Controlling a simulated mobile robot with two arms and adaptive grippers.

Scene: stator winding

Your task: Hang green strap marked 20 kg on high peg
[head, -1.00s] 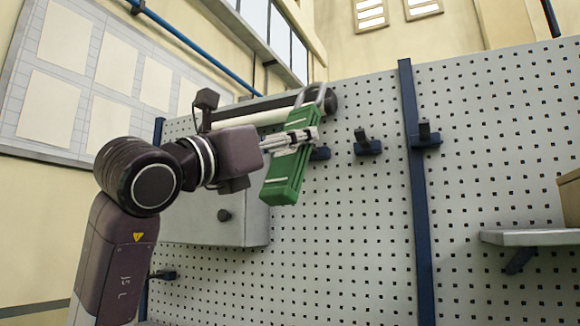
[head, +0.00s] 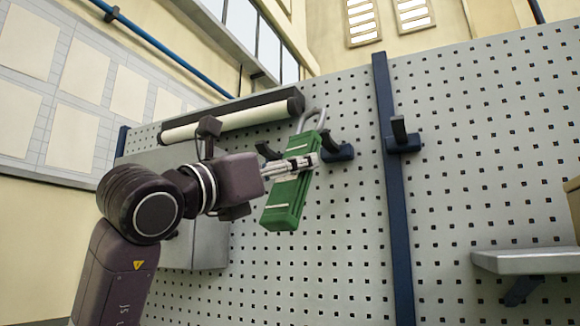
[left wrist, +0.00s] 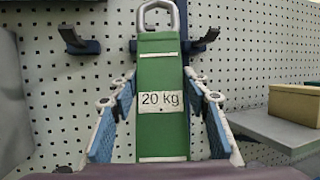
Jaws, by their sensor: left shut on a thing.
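The green strap (head: 288,203) hangs from my left gripper (head: 302,165) in front of the pegboard, with its grey metal loop (head: 311,118) at the top. In the left wrist view the strap (left wrist: 162,60) is upright between the fingers of my left gripper (left wrist: 160,110), and its label reads 20 kg. My left gripper is shut on the strap. A dark peg on a blue mount (head: 338,150) is just right of the strap; another dark peg (head: 267,151) is to its left. In the left wrist view a peg mount is partly hidden behind the strap. My right gripper is not in view.
The perforated board (head: 330,260) has a blue vertical post (head: 390,200) with a dark peg (head: 399,132) on it. A grey shelf (head: 525,261) with a brown box (left wrist: 293,104) is at the right. A white roll (head: 230,118) is at the upper left.

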